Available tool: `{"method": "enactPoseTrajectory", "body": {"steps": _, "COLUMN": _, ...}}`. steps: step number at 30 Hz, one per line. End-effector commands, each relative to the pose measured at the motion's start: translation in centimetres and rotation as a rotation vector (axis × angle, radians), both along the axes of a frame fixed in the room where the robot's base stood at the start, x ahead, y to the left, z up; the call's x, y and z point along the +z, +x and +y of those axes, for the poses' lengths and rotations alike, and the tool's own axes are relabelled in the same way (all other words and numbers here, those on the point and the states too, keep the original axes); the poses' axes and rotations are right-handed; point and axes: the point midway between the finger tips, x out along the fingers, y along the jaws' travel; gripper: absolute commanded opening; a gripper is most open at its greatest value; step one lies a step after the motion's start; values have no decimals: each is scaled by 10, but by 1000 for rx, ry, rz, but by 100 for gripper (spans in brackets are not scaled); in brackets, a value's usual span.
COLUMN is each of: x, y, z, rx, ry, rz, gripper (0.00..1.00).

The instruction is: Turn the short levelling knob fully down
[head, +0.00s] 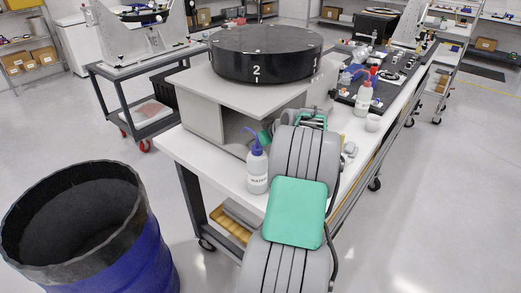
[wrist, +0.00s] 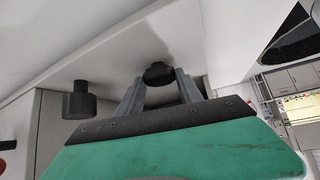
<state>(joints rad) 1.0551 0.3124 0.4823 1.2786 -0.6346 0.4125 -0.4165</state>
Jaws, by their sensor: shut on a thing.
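In the wrist view a short black levelling knob (wrist: 158,70) sits under the pale plate, between the two grey fingers of my gripper (wrist: 160,82). The fingers are shut on it, and their tips hide its sides. A second, longer-looking black knob (wrist: 79,101) hangs from the same plate to the left, apart from my gripper. In the head view the grey fixture stand (head: 205,110) carries a large black round disc (head: 265,58) marked 2 and 1. My arm reaches to the stand's right side there and hides both knobs and the fingertips.
A blue-capped wash bottle (head: 257,170) stands on the white bench close left of my arm. A white cup (head: 373,123) and a red-capped bottle (head: 363,98) stand to the right. A blue bin (head: 120,255) is at the front left. The floor at right is clear.

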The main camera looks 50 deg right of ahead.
Motion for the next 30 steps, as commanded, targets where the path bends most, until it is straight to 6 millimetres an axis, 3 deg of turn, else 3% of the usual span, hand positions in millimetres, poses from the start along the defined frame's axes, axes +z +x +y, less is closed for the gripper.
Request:
{"method": "enactPoseTrajectory", "body": {"steps": 12, "x": -1, "y": 1, "z": 4, "rx": -199, "ry": 1, "rz": 0, "gripper": 2}}
{"method": "enactPoseTrajectory", "body": {"steps": 27, "x": 0, "y": 2, "z": 4, "rx": -224, "ry": 1, "rz": 1, "gripper": 2}}
{"method": "enactPoseTrajectory", "body": {"steps": 28, "x": 0, "y": 2, "z": 4, "rx": -224, "ry": 1, "rz": 1, "gripper": 43}}
{"method": "enactPoseTrajectory", "body": {"steps": 30, "x": 0, "y": 2, "z": 4, "rx": -224, "ry": 1, "rz": 0, "gripper": 49}}
